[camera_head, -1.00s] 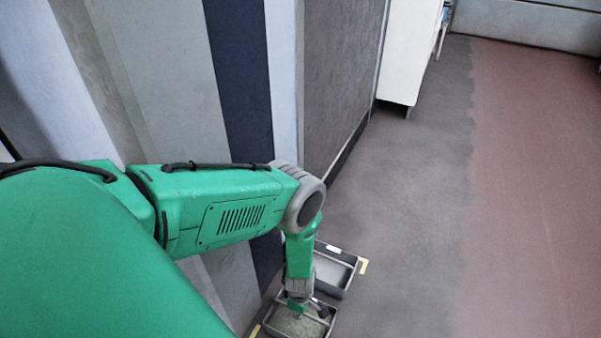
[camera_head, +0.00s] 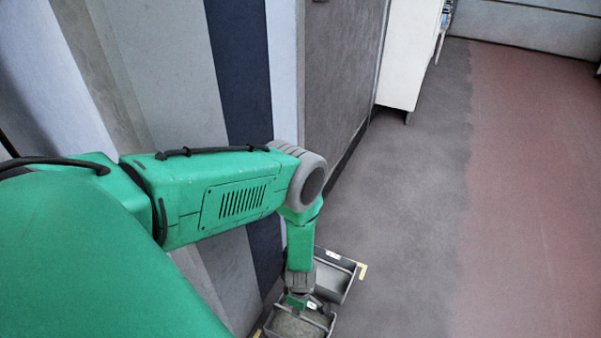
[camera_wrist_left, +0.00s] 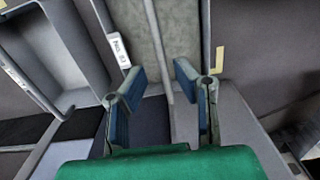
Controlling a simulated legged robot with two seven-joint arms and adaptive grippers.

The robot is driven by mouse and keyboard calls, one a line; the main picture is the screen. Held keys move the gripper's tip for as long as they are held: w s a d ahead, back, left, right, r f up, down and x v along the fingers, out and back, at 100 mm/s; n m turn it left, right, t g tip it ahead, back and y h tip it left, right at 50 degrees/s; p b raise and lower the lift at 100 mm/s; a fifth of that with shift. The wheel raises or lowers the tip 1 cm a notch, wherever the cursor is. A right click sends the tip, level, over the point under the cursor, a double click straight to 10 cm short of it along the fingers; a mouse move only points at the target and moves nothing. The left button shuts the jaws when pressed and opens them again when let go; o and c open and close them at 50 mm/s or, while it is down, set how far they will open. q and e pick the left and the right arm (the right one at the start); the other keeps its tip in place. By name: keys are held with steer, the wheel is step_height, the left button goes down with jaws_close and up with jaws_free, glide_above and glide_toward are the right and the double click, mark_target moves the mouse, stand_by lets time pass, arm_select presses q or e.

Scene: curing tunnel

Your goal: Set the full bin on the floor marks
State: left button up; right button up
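The full bin (camera_head: 284,326) is a grey tray of grey material, below my left gripper (camera_head: 296,303) at the bottom of the head view. In the left wrist view its fill (camera_wrist_left: 180,30) lies beyond a thin handle bar (camera_wrist_left: 154,35). My left gripper (camera_wrist_left: 160,72) is open, with its two blue fingers apart on either side of the bar. Yellow floor marks show beside the bin in the wrist view (camera_wrist_left: 218,60) and at far right of the bins in the head view (camera_head: 362,270). Whether the bin rests on the floor is unclear. My right gripper is out of view.
A second grey bin (camera_head: 345,262) stands just behind the full one; its inside (camera_wrist_left: 75,60) looks empty in the wrist view. A striped wall (camera_head: 170,80) is close on the left. A white cabinet (camera_head: 408,60) stands farther back. The floor to the right is clear.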

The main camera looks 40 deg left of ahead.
arm_select(q)
steer(key=s+d+r+m, duration=0.1)
steer(key=s+r+m, duration=0.4)
steer(key=r+m, duration=0.2)
steer(key=s+d+r+m+p, duration=0.1)
steer(key=s+r+m, duration=0.4)
steer(key=r, duration=0.7)
steer(key=s+d+r+m+p, duration=0.1)
steer(key=s+r+m, duration=0.4)
steer(key=r+m, duration=0.4)
steer(key=shift+s+d+r+m+t, duration=0.15)
steer(key=shift+s+d+m+t, duration=0.2)
steer(key=shift+m, duration=0.25)
steer(key=shift+r, duration=0.1)
